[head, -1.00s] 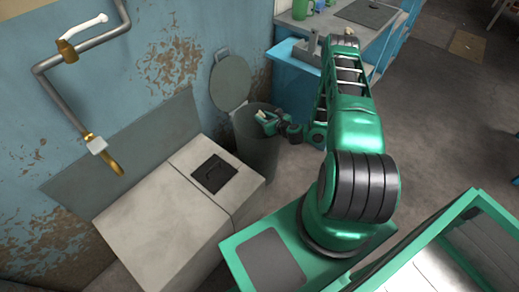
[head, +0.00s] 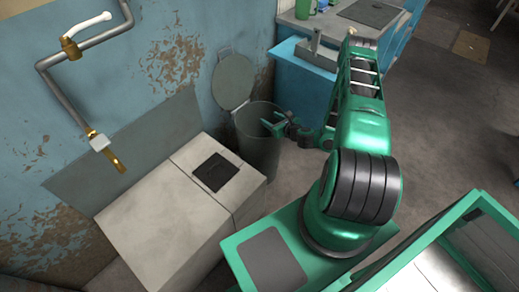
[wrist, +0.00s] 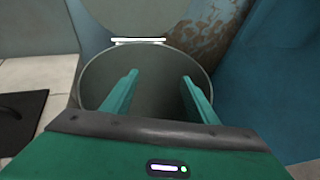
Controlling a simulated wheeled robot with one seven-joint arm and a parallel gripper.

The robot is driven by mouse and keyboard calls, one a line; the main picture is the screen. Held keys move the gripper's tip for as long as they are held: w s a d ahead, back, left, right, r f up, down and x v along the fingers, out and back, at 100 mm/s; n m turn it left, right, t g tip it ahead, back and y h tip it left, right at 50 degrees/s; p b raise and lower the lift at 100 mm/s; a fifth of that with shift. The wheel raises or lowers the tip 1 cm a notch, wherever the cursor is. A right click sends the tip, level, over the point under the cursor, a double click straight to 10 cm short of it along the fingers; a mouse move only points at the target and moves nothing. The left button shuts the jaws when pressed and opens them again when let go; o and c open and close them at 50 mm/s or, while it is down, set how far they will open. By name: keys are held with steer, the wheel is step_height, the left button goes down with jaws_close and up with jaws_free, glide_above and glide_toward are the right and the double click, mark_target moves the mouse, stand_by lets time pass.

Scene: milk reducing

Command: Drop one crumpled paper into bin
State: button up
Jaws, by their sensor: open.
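The bin (head: 258,150) is a grey-green round bin with its lid (head: 233,82) raised against the wall. My gripper (head: 270,122) is at the bin's mouth, over its right side. In the wrist view the two green fingers of my gripper (wrist: 158,88) are spread apart with nothing between them, and the bin's rim (wrist: 82,82) circles behind them. The inside of the bin looks dark grey; its bottom is hidden behind my gripper. No crumpled paper shows in either view now.
A pale box-like cabinet (head: 160,215) with a black square plate (head: 215,172) stands left of the bin. A blue counter with a sink (head: 312,52) is behind my arm. Pipes (head: 85,45) run along the wall. Grey floor is open at the right.

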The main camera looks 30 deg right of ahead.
steer(key=shift+v, duration=2.8)
